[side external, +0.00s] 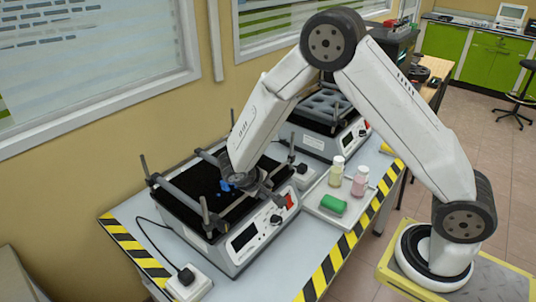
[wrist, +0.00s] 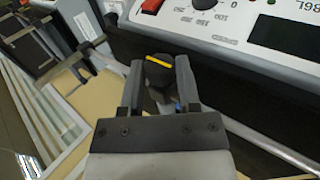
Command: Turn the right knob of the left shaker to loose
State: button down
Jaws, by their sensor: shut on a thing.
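The left shaker (side external: 243,244) is a white box with a black platform, posts and clamp bars, and a front panel with a red switch. In the wrist view, its right knob (wrist: 160,72) is black with a yellow line across its top. My gripper (wrist: 159,64) has a finger on each side of this knob and is shut on it. The yellow line runs mostly left to right in the picture, tilted slightly down to the right. In the side external view my gripper (side external: 276,197) is over the shaker's front right part; the knob is hard to make out there.
A second shaker (side external: 345,140) stands behind to the right. A tray (side external: 318,207) holds a green block (side external: 333,205) and two bottles, one pinkish (side external: 360,181). A white power socket box (side external: 188,285) sits at the front left. Yellow-black striped tape marks the table edges.

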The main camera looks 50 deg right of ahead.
dwell(0.4)
jog(key=shift+c, duration=1.6)
grip_release()
jog(key=v, duration=0.7)
jog(key=shift+a+r, duration=0.3)
jog(key=s+d+r+t+y, duration=0.2)
jog(key=s+y, duration=0.5)
jog(key=s, duration=0.6)
jog(key=shift+s+d+r+t, duration=0.2)
jog(key=shift+r+t, duration=0.1)
jog(key=shift+r, duration=0.15)
